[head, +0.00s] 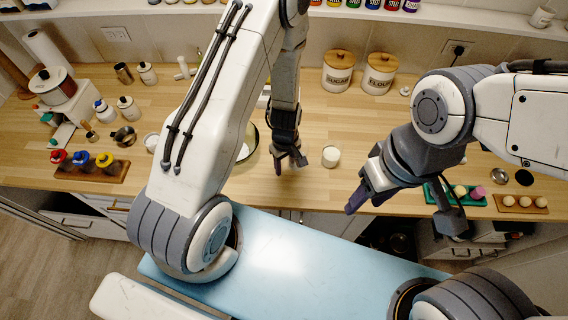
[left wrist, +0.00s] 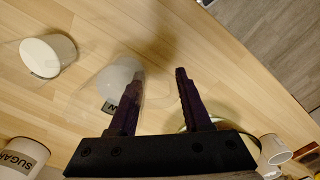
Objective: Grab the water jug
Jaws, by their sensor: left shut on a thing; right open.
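In the left wrist view a faint, clear, see-through shape, which I take for the water jug (left wrist: 90,88), stands at the left finger; its outline is hard to make out. My left gripper (head: 289,165) hangs low over the wooden counter in the head view. Its fingers also show in the left wrist view (left wrist: 159,78), a small gap apart, shut on what seems to be this jug. In the head view I cannot make the jug out at the fingers. My right gripper (head: 367,196) is open and empty near the counter's front edge.
A white cup (head: 331,156) stands just right of my left gripper. A bowl (head: 250,142) is partly hidden behind my left arm. Sugar (head: 337,75) and flour (head: 379,76) canisters stand at the back. A green tray (head: 449,191) lies at the right. Counter (head: 345,120) behind the cup is clear.

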